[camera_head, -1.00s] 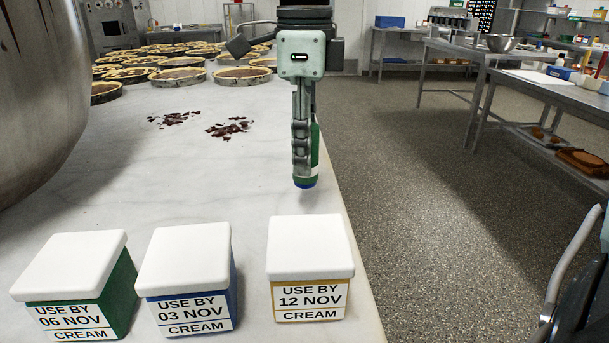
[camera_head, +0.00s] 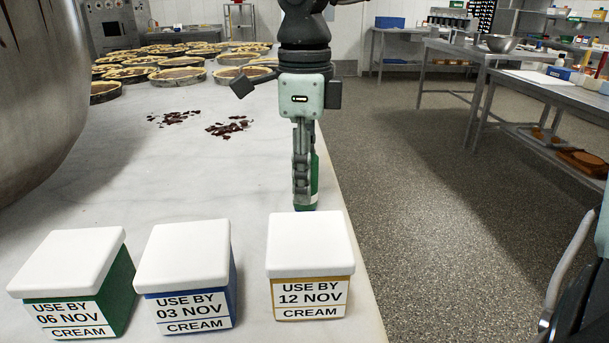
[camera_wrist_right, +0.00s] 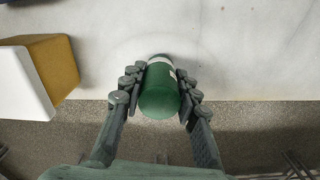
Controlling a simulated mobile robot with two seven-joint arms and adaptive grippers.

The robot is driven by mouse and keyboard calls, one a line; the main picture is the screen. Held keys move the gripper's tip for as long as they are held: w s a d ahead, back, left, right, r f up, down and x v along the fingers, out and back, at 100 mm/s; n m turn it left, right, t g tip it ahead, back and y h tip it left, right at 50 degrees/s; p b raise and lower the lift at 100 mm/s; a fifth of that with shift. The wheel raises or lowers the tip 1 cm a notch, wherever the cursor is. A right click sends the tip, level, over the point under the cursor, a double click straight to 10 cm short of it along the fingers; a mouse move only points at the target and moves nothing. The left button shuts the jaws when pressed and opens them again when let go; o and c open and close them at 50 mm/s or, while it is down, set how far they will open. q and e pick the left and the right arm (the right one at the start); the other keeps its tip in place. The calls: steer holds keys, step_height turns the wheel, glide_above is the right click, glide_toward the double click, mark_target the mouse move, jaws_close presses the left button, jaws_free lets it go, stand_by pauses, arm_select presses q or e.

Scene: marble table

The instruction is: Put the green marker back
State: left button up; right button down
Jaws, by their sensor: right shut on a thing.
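The green marker (camera_head: 316,178) is upright in my right gripper (camera_head: 303,190), behind the yellow-sided cream tub. In the right wrist view the marker (camera_wrist_right: 159,94) is seen from its green end, with a white band beyond. The right gripper's fingers close on it from both sides. In the head view its lower end is just behind the tub's lid, and I cannot tell whether it touches the table. My left gripper is not in view.
A yellow-sided tub (camera_head: 310,242) marked 12 NOV, a blue one (camera_head: 184,255) and a green one (camera_head: 72,268) line the front of the marble table (camera_head: 215,190). Dark crumbs (camera_head: 228,129) and several tarts (camera_head: 178,75) lie farther back. A large metal bowl (camera_head: 38,95) blocks the left.

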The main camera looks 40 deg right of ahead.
steer(key=c, duration=1.1)
jaws_free()
steer(key=shift+c, duration=0.2)
